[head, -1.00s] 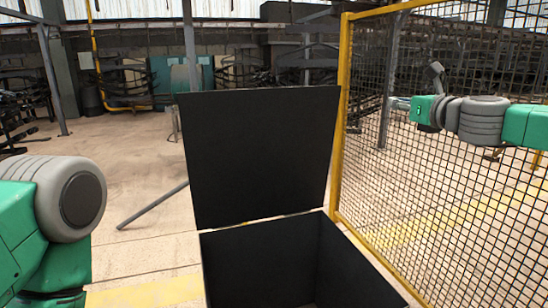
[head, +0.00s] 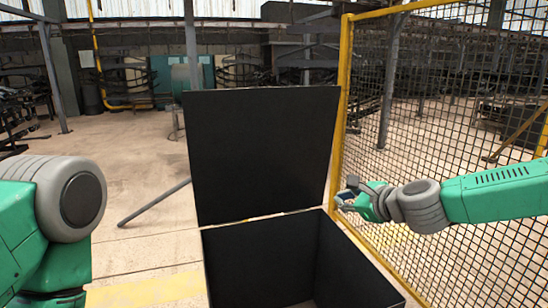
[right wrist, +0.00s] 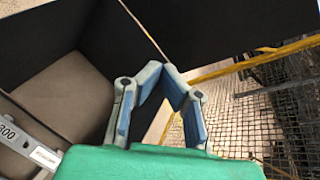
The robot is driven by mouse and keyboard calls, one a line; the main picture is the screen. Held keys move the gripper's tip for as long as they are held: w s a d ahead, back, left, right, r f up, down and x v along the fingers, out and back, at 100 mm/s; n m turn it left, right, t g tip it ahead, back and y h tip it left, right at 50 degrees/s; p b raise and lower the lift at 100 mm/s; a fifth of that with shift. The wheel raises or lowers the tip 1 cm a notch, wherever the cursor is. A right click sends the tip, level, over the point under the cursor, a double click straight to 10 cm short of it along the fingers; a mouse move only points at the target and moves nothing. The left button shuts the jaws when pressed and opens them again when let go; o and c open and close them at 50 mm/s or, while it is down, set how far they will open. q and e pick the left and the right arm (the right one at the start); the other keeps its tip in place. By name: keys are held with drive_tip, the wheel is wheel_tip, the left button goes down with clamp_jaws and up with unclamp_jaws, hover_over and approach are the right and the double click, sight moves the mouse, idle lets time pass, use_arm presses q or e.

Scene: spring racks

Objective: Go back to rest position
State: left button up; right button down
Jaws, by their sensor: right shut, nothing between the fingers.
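My right gripper (head: 347,197) is at the right of the large black box, close to the yellow fence post in the head view. Its arm comes in from the right edge. In the right wrist view the two grey-and-blue fingers (right wrist: 162,72) meet at the top, shut with nothing held. The inside of the black box shows behind them at the left. My left arm shows only as a green and grey link at the left edge of the head view; its gripper is out of frame.
The open black box (head: 262,265) stands in front, with a tall black panel (head: 262,155) behind its opening. A yellow-framed mesh fence (head: 440,130) runs along the right. A grey bar (head: 150,205) slants at the left of the box. Floor at the left is mostly clear.

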drive_tip(key=s+a+f+n+g+h, duration=0.25)
drive_tip(key=s+f+n+g, duration=0.6)
drive_tip(key=s+f, duration=1.45)
drive_tip(key=s+d+f+n, duration=0.2)
drive_tip(key=s+f+n, duration=0.1)
drive_tip(key=s, duration=0.1)
drive_tip(key=s+d+f+n+h, duration=0.1)
drive_tip(key=s+d+f+n, duration=0.1)
drive_tip(key=s+f+n, duration=0.1)
drive_tip(key=s+d+f+n+g, duration=0.1)
drive_tip(key=s+d+f+n, duration=0.1)
drive_tip(key=s, duration=0.3)
drive_tip(key=shift+s+f+n, duration=0.25)
drive_tip(key=shift+f+n, duration=0.35)
drive_tip(key=shift+n, duration=0.15)
drive_tip(key=s+d+n+g+h, duration=0.25)
drive_tip(key=s+d+n, duration=0.35)
drive_tip(key=s, duration=0.4)
wheel_tip(320, 180, down, 12)
drive_tip(key=d+b, duration=0.2)
drive_tip(key=b, duration=0.9)
drive_tip(key=shift+s+t, duration=0.15)
drive_tip(key=shift+t, duration=0.25)
